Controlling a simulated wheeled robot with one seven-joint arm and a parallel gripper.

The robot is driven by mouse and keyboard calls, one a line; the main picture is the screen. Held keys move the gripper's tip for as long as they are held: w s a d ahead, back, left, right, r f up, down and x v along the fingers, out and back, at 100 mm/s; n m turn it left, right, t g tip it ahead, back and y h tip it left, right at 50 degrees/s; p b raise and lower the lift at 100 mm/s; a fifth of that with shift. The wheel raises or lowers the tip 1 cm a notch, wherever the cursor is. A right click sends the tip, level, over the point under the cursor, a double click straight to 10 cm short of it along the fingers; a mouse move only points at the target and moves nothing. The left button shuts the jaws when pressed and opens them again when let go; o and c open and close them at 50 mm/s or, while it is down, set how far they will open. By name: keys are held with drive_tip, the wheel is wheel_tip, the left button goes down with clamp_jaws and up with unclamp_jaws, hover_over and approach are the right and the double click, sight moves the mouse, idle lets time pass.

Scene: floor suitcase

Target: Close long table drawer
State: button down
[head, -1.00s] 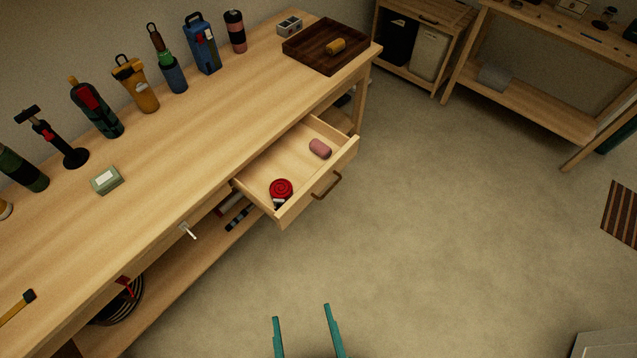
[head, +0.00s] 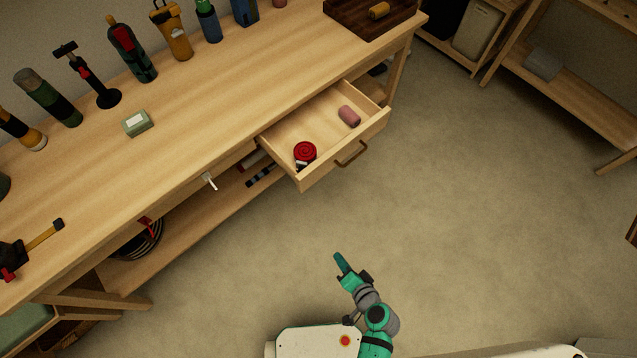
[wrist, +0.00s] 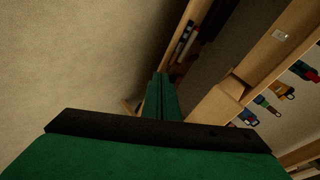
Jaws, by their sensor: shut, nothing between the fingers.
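The long table (head: 190,135) runs diagonally across the head view. Its wooden drawer (head: 283,138) is pulled out toward the floor area, with a dark curved handle (head: 351,155) on its front. A red round item (head: 305,152) and a pink item (head: 349,116) lie inside the drawer. My gripper (head: 342,262) is over the floor in front of the table, apart from the drawer and its handle. It is shut and empty. In the wrist view its green fingers (wrist: 162,98) are together, pointing toward the table.
A second drawer front with a pale handle (head: 209,181) is left of the open drawer. A lower shelf (head: 190,233) holds several items. Bottles and tools stand along the tabletop's back. Another bench (head: 570,80) stands at the far right. The floor (head: 480,210) between is clear.

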drive_tip(key=w+r+m+t+y, duration=0.1)
drive_tip(key=w+r+t+y, duration=0.15)
drive_tip(key=w, duration=0.35)
drive_tip(key=t+y, duration=0.2)
drive_tip(key=y, duration=0.3)
approach(309, 177)
drive_tip(key=shift+m+h, duration=0.25)
drive_tip(key=shift+m, duration=0.15)
drive_tip(key=x, duration=0.6)
drive_tip(key=shift+w+a, duration=0.15)
drive_tip(key=shift+a, duration=0.05)
